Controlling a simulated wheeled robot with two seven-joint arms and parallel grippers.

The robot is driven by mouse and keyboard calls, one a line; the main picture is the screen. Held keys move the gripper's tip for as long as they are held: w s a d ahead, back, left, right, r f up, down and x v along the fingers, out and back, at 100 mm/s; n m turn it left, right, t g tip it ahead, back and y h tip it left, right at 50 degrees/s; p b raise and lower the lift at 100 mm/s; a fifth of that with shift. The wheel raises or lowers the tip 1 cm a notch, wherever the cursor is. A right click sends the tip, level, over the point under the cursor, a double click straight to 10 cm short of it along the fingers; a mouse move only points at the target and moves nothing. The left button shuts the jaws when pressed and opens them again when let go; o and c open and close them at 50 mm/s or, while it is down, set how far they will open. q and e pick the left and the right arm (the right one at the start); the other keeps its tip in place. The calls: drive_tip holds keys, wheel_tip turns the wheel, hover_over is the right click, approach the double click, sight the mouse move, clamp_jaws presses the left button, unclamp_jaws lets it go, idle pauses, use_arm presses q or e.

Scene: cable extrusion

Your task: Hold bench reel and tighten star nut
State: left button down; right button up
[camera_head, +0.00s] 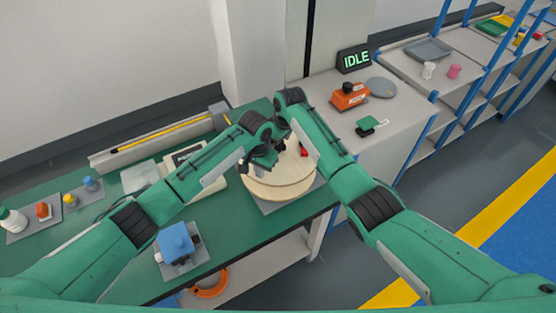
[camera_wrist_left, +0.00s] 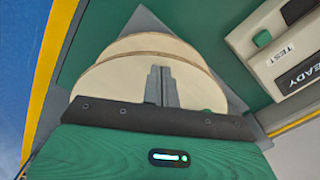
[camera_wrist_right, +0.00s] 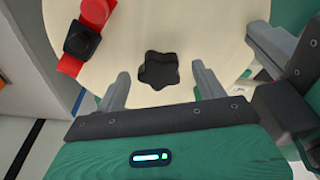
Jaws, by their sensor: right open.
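The bench reel (camera_head: 285,187) has pale round wooden flanges and stands on a grey plate at the bench's right end; it also shows in the left wrist view (camera_wrist_left: 105,80). The black star nut (camera_wrist_right: 158,70) is at the middle of the reel's face in the right wrist view. My right gripper (camera_wrist_right: 163,90) is open, its fingers apart either side of the nut and not touching it. My left gripper (camera_head: 262,160) is over the reel's left side. Its fingers (camera_wrist_left: 161,85) are together in front of the flange, with nothing visible between them.
A red part with a black knob (camera_wrist_right: 82,40) lies over the reel's face. A cream test device (camera_wrist_left: 290,45) stands beside the reel. A blue block (camera_head: 176,243) sits at the bench's front. An orange device (camera_head: 349,96) and IDLE display (camera_head: 354,59) stand on the grey counter behind.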

use_arm(q)
drive_tip(key=shift+s+a+f, duration=0.15)
drive_tip(key=shift+s+f, duration=0.05)
drive_tip(key=shift+f, duration=0.25)
use_arm(e)
drive_tip(key=shift+w+a+v, duration=0.15)
drive_tip(key=shift+w+v, duration=0.05)
drive_tip(key=shift+v, duration=1.1)
drive_tip(key=shift+w+a+v, duration=0.15)
drive_tip(key=shift+a+v, duration=0.05)
drive_tip(key=shift+v, duration=1.1)
drive_tip(key=shift+w+a+v, duration=0.15)
drive_tip(key=shift+w+v, duration=0.05)
drive_tip(key=shift+v, duration=1.1)
drive_tip(key=shift+r, duration=0.15)
use_arm(q)
drive_tip(key=shift+w+r+p, duration=0.25)
drive_tip(key=shift+r+p, duration=0.7)
drive_tip(key=shift+p, duration=0.3)
wheel_tip(320, 180, up, 3)
drive_tip(key=p, duration=0.2)
drive_tip(key=shift+f+p, duration=0.1)
drive_tip(key=shift+p, duration=0.3)
drive_tip(key=shift+r+p, duration=0.9)
drive_tip(key=shift+p, duration=0.15)
use_arm(e)
drive_tip(key=w+a+v, duration=0.1)
drive_tip(key=v, duration=0.5)
drive_tip(key=shift+r, duration=0.55)
drive_tip(key=shift+w+f, duration=0.1)
